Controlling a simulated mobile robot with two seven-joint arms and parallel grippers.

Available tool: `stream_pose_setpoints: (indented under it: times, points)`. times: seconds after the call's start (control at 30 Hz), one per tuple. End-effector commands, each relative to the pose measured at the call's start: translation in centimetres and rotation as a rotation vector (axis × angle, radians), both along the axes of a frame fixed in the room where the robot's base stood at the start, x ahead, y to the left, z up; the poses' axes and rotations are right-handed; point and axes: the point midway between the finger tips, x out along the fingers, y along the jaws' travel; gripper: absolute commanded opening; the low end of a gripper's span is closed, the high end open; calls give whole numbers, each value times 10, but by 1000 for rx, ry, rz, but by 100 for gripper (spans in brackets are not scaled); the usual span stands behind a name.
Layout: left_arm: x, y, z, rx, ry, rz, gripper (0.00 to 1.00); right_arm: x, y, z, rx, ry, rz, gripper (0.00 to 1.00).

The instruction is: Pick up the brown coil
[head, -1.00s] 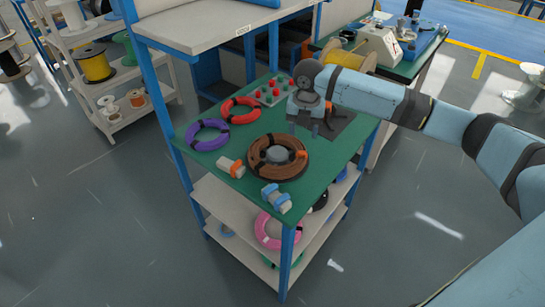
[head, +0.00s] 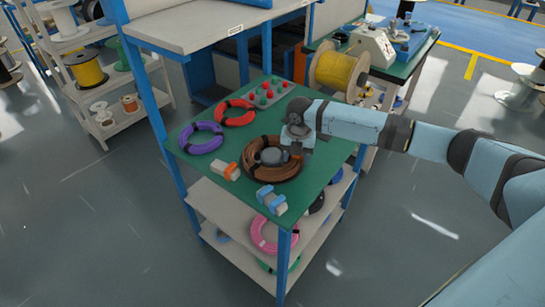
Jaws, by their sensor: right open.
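An orange patch shows by the fingers. My left gripper is not in view.
A purple coil (head: 186,144) and a red coil (head: 222,118) lie left of and behind the brown coil. Two small blocks, one orange-banded (head: 227,171) and one blue-banded (head: 271,200), sit near the front. A button panel (head: 268,93) stands at the back. A pink coil (head: 258,238) lies on the shelf below.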

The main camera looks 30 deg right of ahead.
Motion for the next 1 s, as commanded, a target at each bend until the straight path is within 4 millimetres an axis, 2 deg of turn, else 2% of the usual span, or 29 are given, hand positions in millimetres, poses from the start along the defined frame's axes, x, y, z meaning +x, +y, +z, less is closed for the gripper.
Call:
stream_pose_setpoints:
  times: [0.07,0.27,0.3,0.53,0.67,0.87,1.0]
  points:
    - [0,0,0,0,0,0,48,0,0,0,0,0,0,51]
    - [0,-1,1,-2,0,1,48,0,0,1,0,0,0,5]
    - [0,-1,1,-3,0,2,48,1,0,1,1,-2,0,3]
    - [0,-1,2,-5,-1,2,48,1,0,4,1,-2,0,3]
    - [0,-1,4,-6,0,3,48,1,0,17,0,-4,-1,3]
    - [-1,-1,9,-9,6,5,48,1,0,65,1,-6,0,3]
    - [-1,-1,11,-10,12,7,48,2,0,107,1,-6,0,3]
